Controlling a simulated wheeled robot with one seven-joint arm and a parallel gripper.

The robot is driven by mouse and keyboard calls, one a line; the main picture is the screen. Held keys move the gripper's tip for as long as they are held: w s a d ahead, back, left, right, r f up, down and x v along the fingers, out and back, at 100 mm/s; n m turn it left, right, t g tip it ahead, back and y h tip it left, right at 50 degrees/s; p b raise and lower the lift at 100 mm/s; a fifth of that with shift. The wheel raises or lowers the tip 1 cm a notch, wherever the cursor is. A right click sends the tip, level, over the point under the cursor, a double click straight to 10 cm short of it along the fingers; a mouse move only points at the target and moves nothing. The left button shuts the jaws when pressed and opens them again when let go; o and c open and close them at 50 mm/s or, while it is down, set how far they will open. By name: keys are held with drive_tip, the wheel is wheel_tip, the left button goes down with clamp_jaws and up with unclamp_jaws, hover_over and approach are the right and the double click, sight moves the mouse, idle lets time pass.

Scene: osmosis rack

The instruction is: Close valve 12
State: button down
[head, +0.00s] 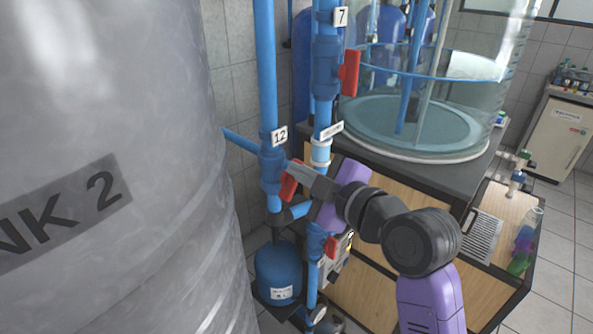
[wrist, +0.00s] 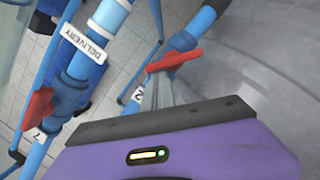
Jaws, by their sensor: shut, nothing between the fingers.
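Valve 12 is a blue valve body (head: 271,168) on a vertical blue pipe, below a white tag "12" (head: 280,135). Its red handle (head: 289,184) is partly behind my fingertips in the head view. In the wrist view the red handle (wrist: 174,61) sticks out sideways, just beyond the fingertips. My gripper (head: 296,174) is shut and empty, its grey fingers pointing left at the handle. The fingers (wrist: 156,95) also show in the wrist view, close to the handle; I cannot tell whether they touch it.
Valve 7's red handle (head: 349,73) is on the pipe to the right. Another red handle (head: 331,247) sits lower, behind my gripper. A large grey tank (head: 120,240) fills the left. A blue vessel (head: 279,272) stands below valve 12. A glass tank (head: 425,115) stands on the bench behind.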

drive_tip(key=m, duration=0.2)
drive_tip(key=w+d+m+g, duration=0.1)
drive_tip(key=m, duration=0.1)
drive_tip(key=w+d+f+m+g+y+p, duration=0.1)
drive_tip(key=m, duration=0.2)
drive_tip(key=shift+w, duration=0.2)
idle(0.9)
